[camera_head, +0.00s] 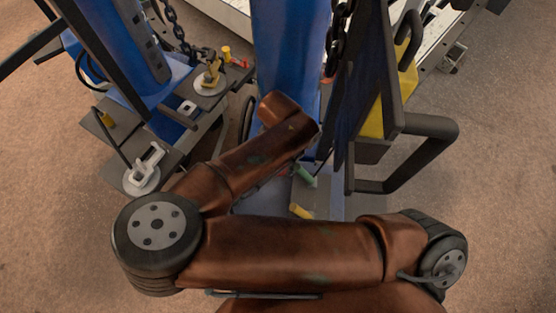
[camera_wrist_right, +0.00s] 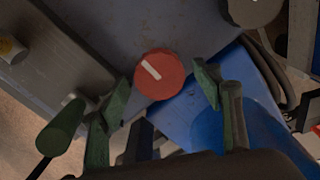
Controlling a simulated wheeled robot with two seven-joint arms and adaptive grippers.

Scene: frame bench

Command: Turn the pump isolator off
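A round red knob (camera_wrist_right: 167,81) with a white bar sits on a grey-blue panel in the right wrist view. I take it as the pump isolator, though no label is readable. The white bar slants from upper left to lower right. My right gripper (camera_wrist_right: 161,86) is open, with its green fingers on either side of the knob and gaps visible. I cannot tell the distance in depth. In the head view the brown arm crosses the middle, and neither the red knob nor my right gripper can be made out there. My left gripper is not in view.
A blue column (camera_head: 287,45) stands at the back centre, with chains and a black handle (camera_head: 445,130) to its right. Left are plates with a white clamp (camera_head: 146,168) and a yellow fitting (camera_head: 211,75).

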